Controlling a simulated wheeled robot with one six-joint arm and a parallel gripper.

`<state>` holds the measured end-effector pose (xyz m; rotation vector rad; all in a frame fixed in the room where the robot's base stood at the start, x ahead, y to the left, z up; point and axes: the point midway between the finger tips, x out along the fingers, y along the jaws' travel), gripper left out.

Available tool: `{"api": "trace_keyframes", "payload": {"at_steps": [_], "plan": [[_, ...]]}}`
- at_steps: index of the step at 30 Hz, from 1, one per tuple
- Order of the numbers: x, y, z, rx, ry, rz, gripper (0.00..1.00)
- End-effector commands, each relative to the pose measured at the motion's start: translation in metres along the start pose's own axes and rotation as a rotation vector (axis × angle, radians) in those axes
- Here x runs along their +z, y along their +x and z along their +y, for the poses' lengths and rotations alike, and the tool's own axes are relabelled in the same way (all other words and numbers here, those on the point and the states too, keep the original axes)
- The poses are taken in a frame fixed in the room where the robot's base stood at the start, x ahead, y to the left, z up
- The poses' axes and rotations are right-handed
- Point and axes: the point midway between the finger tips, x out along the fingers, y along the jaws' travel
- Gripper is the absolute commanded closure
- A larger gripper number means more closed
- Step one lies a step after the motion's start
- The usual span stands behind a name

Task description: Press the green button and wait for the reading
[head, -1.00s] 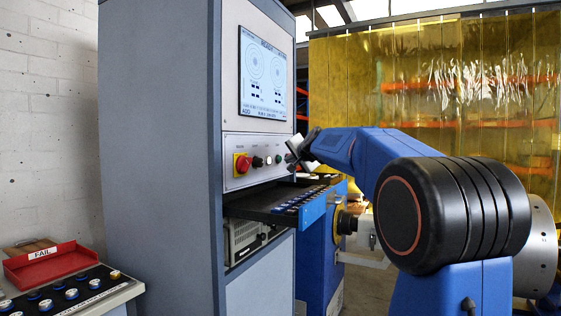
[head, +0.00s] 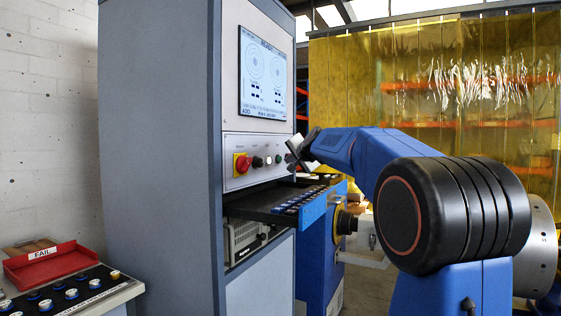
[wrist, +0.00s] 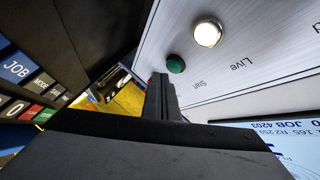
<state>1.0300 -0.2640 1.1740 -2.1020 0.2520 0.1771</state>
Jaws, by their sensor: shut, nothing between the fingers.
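The green button (wrist: 176,64) sits on the pale control panel, beside the printed word Start, in the wrist view. My gripper (wrist: 161,84) is shut and empty, its fingertips close to the green button. A small gap seems to show between them, but I cannot tell the depth. The screen (head: 263,75) above shows two round dials and small text that I cannot read for sure.
A lit white button (wrist: 207,33) marked Live is beside the green one. A red and yellow switch (head: 242,164) is further left on the panel. A tray with keys (head: 300,203) juts out below the panel. A red FAIL bin (head: 52,263) stands at lower left.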

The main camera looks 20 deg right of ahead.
Motion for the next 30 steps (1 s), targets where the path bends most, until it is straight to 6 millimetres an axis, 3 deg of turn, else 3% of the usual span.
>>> {"api": "trace_keyframes", "payload": {"at_steps": [30], "plan": [[0.0043, 0.0059, -0.0047, 0.0, 0.0, 0.0, 1.0]]}}
